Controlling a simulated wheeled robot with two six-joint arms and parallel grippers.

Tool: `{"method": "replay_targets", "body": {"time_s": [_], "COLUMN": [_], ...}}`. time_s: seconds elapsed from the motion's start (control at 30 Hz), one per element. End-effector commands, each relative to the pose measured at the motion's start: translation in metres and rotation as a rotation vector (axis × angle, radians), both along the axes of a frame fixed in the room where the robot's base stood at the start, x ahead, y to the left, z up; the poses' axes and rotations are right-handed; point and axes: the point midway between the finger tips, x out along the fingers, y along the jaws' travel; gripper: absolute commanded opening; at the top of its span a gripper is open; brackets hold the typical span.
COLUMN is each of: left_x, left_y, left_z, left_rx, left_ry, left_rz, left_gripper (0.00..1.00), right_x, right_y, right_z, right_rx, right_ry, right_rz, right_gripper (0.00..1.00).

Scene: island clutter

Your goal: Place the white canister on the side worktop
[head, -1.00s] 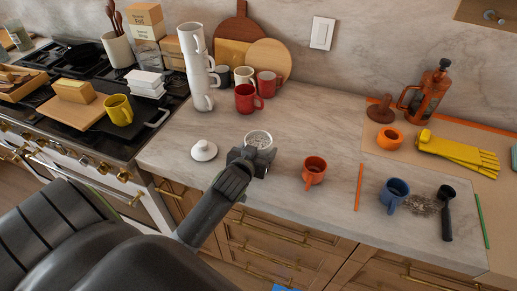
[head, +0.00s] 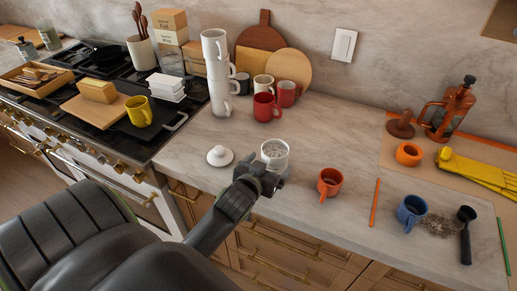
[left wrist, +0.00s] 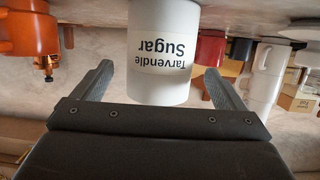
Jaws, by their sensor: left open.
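The white canister (head: 275,158) stands upright and open-topped on the marble worktop (head: 330,140), near its front edge, with grey-white contents showing. Its label reads "Tarvendle Sugar" in the left wrist view (left wrist: 160,50), where the picture is upside down. A white round lid with a knob (head: 220,156) lies on the worktop to its left. My left gripper (head: 268,177) is open at the canister's near side. In the left wrist view its fingers show on either side of the canister, with gaps; I see no contact. My right gripper is not in view.
An orange mug (head: 330,182) stands to the right of the canister. Red mugs (head: 265,108) and a tall stack of white mugs (head: 219,95) stand behind. The stove (head: 110,135) is at the left. Bare worktop lies between the canister and the red mugs.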

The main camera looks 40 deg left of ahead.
Motion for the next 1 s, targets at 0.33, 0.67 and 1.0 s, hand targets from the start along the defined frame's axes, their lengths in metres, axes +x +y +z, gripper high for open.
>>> {"method": "replay_targets", "body": {"time_s": [0.33,0.67,1.0], "left_x": [-0.055,-0.068,-0.068], "left_y": [-0.011,-0.014,-0.014], "left_z": [0.016,0.022,0.022], "left_rx": [-0.002,-0.001,0.0], "left_ry": [0.001,0.001,0.0], "left_rz": [0.002,0.0,0.0], "left_gripper": [0.93,0.93,0.93], "right_x": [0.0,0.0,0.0], "right_y": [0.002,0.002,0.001], "right_z": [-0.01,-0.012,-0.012], "right_rx": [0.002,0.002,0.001], "right_ry": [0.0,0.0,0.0], "right_rz": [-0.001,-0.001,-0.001], "right_gripper": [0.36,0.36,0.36]}}
